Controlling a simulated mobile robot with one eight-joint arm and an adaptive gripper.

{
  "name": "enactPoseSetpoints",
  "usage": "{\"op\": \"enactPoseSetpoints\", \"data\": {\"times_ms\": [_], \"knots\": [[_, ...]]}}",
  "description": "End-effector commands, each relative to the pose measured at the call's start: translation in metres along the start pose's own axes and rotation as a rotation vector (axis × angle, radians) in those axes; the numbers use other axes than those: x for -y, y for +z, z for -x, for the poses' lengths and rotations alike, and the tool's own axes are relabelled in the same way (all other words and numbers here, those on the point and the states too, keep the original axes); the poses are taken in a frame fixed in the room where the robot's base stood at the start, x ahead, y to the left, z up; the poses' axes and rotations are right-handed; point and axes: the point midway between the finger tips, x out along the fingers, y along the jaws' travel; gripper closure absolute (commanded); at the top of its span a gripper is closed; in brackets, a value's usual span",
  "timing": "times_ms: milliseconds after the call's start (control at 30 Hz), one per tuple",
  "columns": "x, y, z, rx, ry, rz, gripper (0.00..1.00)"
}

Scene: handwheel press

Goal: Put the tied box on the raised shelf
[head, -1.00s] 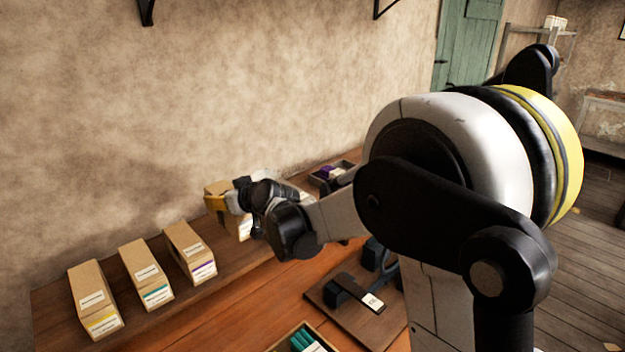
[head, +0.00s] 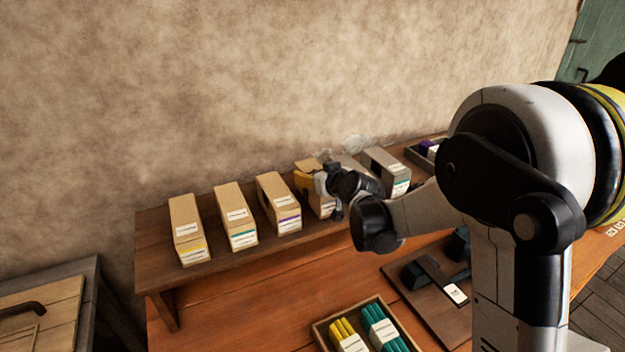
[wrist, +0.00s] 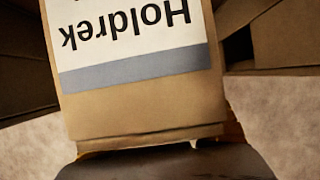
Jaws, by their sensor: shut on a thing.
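My gripper (head: 314,183), with yellow on its fingers, is shut on a cardboard box (head: 326,209) at the right of the row on the raised shelf (head: 150,232). In the wrist view, the box (wrist: 140,103) fills the middle and its label reads "Holdrek" upside down above a grey stripe. The dark gripper body (wrist: 165,166) shows at the bottom. I cannot make out a tie on the box. My wrist hides part of it in the head view, so I cannot tell whether its base touches the shelf.
Cardboard boxes with yellow (head: 187,230), teal (head: 236,215) and purple (head: 280,203) stripes stand left of my gripper. A grey box (head: 386,171) stands to its right. A tray (head: 322,335) of yellow and teal bundles and a dark stand (head: 425,305) are in front. A wall is behind.

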Motion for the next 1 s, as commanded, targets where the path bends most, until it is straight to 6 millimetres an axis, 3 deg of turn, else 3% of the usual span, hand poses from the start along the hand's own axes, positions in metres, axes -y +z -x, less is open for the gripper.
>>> {"op": "enactPoseSetpoints", "data": {"times_ms": [67,400,433,500,867,1000], "knots": [[0.000,0.010,-0.004,-0.001,0.000,0.000,0.76],[0.000,0.013,-0.005,-0.001,0.000,0.000,0.76],[0.000,0.013,-0.005,0.000,0.000,0.000,0.41],[0.000,0.013,-0.005,0.000,0.000,0.000,0.22],[0.000,0.008,-0.003,0.000,0.000,0.000,0.22],[0.000,0.008,0.017,0.000,0.001,-0.001,0.22]]}}
